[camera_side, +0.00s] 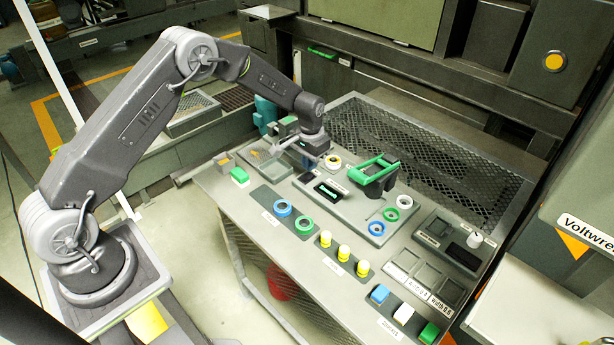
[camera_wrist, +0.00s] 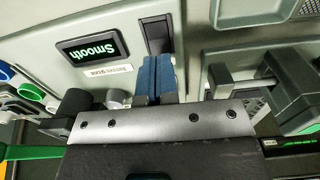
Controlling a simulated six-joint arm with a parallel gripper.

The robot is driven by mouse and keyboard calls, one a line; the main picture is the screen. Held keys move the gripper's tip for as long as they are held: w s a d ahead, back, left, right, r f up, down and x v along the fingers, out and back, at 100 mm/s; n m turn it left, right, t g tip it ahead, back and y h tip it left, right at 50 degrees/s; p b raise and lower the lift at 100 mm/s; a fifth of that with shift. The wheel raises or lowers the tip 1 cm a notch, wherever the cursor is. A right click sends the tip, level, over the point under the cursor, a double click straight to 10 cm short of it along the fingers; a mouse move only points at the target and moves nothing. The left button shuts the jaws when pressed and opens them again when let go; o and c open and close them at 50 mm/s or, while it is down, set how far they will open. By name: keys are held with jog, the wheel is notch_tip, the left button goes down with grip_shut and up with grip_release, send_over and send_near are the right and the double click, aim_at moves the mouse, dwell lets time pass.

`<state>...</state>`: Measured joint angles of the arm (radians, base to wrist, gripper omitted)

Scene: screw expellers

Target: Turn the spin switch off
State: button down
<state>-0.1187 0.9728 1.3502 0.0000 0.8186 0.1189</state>
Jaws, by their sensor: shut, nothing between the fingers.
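My gripper (camera_side: 308,162) is over the far left part of the grey worktable. In the wrist view its two blue fingers (camera_wrist: 154,76) are pressed together with nothing between them. A dark rectangular switch (camera_wrist: 157,34) on a grey panel lies just beyond the fingertips; its own label is not readable, so I cannot tell for certain that it is the spin switch. I cannot tell whether the fingers touch it. Left of it a black display (camera_wrist: 92,49) shows "Smooth" in green, upside down; it also shows in the side view (camera_side: 328,191).
A green-handled black device (camera_side: 374,172) stands right of my gripper. Blue and green rings (camera_side: 283,208), yellow pieces (camera_side: 343,251) and coloured blocks (camera_side: 403,314) sit along the table's near side. A mesh guard (camera_side: 430,150) borders the back.

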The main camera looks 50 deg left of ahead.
jog(key=shift+f, duration=1.35)
dwell(0.9)
jog(key=shift+r, duration=3.55)
notch_tip(320, 180, up, 13)
jog(key=t, duration=0.1)
send_over(310, 175)
jog(key=s+d, duration=0.2)
jog(key=s, duration=0.3)
jog(key=s+d+r+t, duration=0.2)
jog(key=s+r, duration=0.6)
jog(key=s+d+r+t, duration=0.1)
jog(key=s, duration=0.9)
jog(key=s+d+r+t, duration=0.1)
jog(key=s+r, duration=0.1)
jog(key=s, duration=0.8)
jog(key=shift+d+t, duration=0.15)
jog(key=shift+t, duration=0.15)
